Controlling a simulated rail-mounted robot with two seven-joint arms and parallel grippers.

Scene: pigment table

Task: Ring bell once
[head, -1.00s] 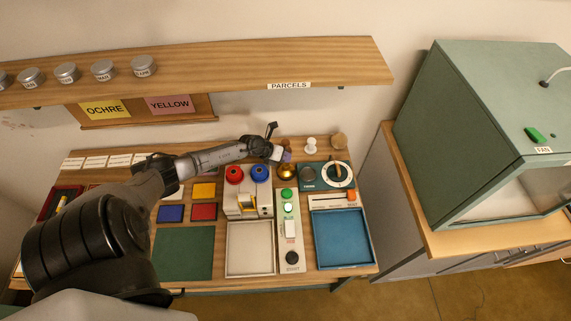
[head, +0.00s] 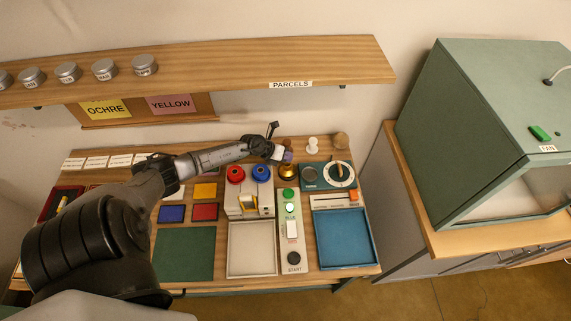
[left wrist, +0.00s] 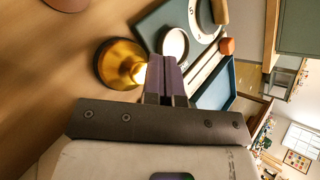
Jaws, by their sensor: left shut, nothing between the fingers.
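The bell (head: 286,172) is a small brass dome on the wooden table, at the back, just left of the dial panel. It also shows in the left wrist view as a gold dome (left wrist: 118,65). My left gripper (head: 288,157) is shut and empty above and behind the bell. In the left wrist view its dark purple fingertips (left wrist: 166,62) are together, beside the bell's right side in the picture. I cannot tell whether they touch it. My right gripper is not in view.
A panel with a white dial (head: 339,174) stands right of the bell. Red (head: 236,174) and blue (head: 261,173) spools stand left of it. A button strip (head: 290,235), a white tray (head: 231,272) and a blue tray (head: 345,265) lie in front. The parcels shelf (head: 220,66) runs above.

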